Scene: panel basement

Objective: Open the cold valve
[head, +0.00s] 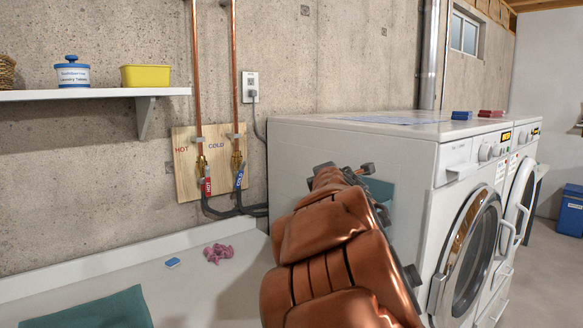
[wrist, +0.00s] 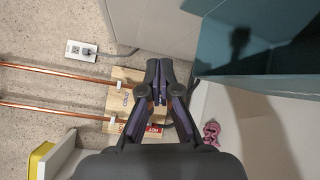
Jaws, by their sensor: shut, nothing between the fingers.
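The cold valve's blue handle (head: 239,178) hangs below a brass body (head: 237,160) on the right copper pipe, under the word COLD on a wooden board (head: 184,165). The hot valve's red handle (head: 207,186) hangs beside it on the left; its red label (wrist: 154,130) shows in the wrist view. My gripper (wrist: 160,100) is shut and empty, its fingers pointing towards the board's lower area in the wrist view. The fingers hide the blue handle there, and I cannot tell whether they touch it. In the head view my arm mostly hides the gripper.
A white washer (head: 350,160) stands right of the board. A teal container (wrist: 265,45) is close by on the right in the wrist view. A shelf (head: 100,94) hangs upper left.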

